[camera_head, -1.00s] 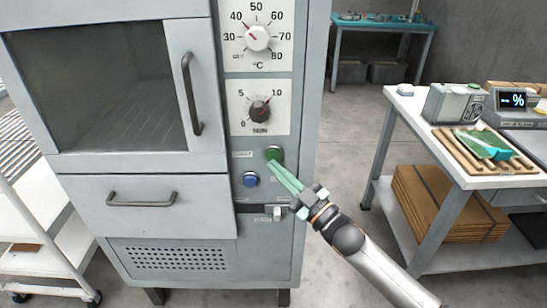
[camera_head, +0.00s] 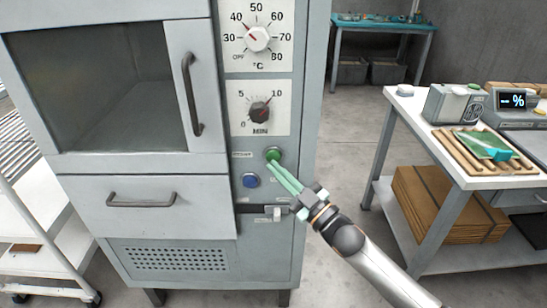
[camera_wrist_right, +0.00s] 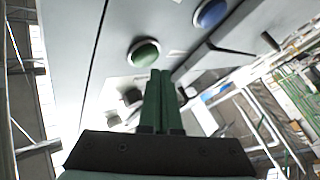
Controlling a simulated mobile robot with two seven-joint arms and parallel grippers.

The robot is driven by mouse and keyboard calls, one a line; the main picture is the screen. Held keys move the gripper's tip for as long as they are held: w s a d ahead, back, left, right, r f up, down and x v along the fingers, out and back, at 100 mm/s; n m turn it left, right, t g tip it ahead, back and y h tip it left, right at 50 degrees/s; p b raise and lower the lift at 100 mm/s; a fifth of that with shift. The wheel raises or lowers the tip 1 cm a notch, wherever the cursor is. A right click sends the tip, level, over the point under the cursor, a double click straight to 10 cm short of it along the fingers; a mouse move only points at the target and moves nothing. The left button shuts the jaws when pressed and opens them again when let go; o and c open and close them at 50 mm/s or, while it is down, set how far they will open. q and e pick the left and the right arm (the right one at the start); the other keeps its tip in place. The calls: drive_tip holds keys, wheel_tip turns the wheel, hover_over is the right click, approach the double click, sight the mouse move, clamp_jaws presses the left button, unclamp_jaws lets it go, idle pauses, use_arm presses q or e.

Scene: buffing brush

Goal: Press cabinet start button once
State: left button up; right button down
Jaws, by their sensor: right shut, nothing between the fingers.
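The grey cabinet (camera_head: 85,165) stands on the left of the head view. Its green button (camera_head: 273,154) sits below the MIN dial on the right-hand panel, and it also shows in the right wrist view (camera_wrist_right: 144,53). My right gripper (camera_head: 271,168) is shut and empty, its green fingertips just below the green button in the head view. In the right wrist view the fingertips (camera_wrist_right: 160,73) point at the button's lower edge; a small gap seems to show, and contact cannot be confirmed. My left gripper is not in view.
A blue button (camera_head: 250,180) sits left of and below the green one. A latch lever (camera_head: 268,211) is below. A °C dial (camera_head: 257,38) and MIN dial (camera_head: 260,111) are above. A white table (camera_head: 408,104) with devices stands right; open floor lies between.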

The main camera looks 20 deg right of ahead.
drive_tip(key=shift+w, duration=0.2)
idle(0.6)
drive_tip(key=shift+w+d, duration=0.1)
drive_tip(key=shift+w, duration=0.1)
drive_tip(key=shift+w+d, duration=0.15)
drive_tip(key=shift+w, duration=0.35)
idle(0.8)
drive_tip(key=shift+s, duration=0.1)
drive_tip(key=shift+s+a+p, duration=0.25)
drive_tip(key=shift+s+p, duration=0.1)
drive_tip(key=shift+s, duration=0.45)
drive_tip(key=s+p, duration=0.1)
drive_tip(key=s, duration=0.1)
drive_tip(key=s+a+p, duration=0.1)
drive_tip(key=s, duration=0.1)
drive_tip(key=shift+s+a+p, duration=0.2)
drive_tip(key=shift+s+p, duration=0.15)
drive_tip(key=shift+s, duration=0.05)
